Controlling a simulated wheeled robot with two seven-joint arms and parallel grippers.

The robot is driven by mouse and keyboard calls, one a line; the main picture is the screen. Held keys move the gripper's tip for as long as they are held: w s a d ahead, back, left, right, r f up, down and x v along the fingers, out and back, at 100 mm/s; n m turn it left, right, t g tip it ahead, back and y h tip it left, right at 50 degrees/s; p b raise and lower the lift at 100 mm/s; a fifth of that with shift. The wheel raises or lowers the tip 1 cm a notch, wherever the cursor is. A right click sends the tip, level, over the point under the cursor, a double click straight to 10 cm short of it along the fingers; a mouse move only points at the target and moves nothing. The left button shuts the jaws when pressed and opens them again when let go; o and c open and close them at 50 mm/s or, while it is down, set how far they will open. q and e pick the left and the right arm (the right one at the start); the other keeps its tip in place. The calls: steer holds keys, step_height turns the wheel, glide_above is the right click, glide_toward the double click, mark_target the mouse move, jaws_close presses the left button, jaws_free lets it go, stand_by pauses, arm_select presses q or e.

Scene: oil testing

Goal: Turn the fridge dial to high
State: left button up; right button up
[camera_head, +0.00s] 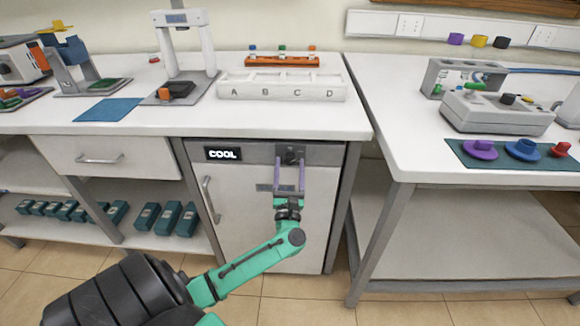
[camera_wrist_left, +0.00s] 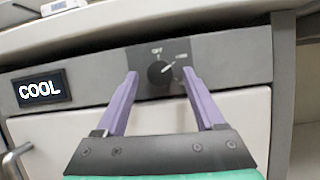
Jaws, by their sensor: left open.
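The fridge (camera_head: 250,215) is a white-doored unit under the bench with a grey top panel. A lit display (camera_head: 223,154) on the panel reads COOL, and it shows in the left wrist view (camera_wrist_left: 41,90) too. The dial (camera_wrist_left: 161,73) is a dark round knob with a white pointer line aimed up and right; "OFF" is marked above it and a small blurred label lies to the right. My left gripper (camera_head: 290,164) is open, its two purple fingers pointing at the panel on either side of the dial, apart from it. My right gripper is not in view.
The fridge door has a vertical handle (camera_head: 210,200) at its left. A drawer (camera_head: 108,157) and a shelf of teal boxes (camera_head: 165,218) are left of it. The bench top (camera_head: 210,120) overhangs the panel. A second table (camera_head: 400,150) stands at right.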

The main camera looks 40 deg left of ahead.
arm_select(q)
jaws_close()
steer(key=shift+m, duration=0.4)
steer(key=m+h+p, duration=0.1)
steer(key=m, duration=0.1)
steer(key=m+t+h+p, duration=0.1)
steer(key=m+p, duration=0.1)
steer(key=m, duration=0.1)
steer(key=m+t+h+p, duration=0.1)
steer(key=m+h+p, duration=0.1)
steer(key=m, duration=0.1)
steer(key=shift+s+a+r, duration=0.2)
steer(key=shift+a+r, duration=0.05)
steer(key=m+h+p, duration=0.2)
steer(key=m+p, duration=0.1)
steer(key=m, duration=0.1)
steer(key=shift+s+a+r+m, duration=0.1)
steer(key=shift+m, duration=0.3)
steer(key=shift+m+h+p, duration=0.8)
steer(key=shift+m+p, duration=0.3)
steer(key=shift+m, duration=0.4)
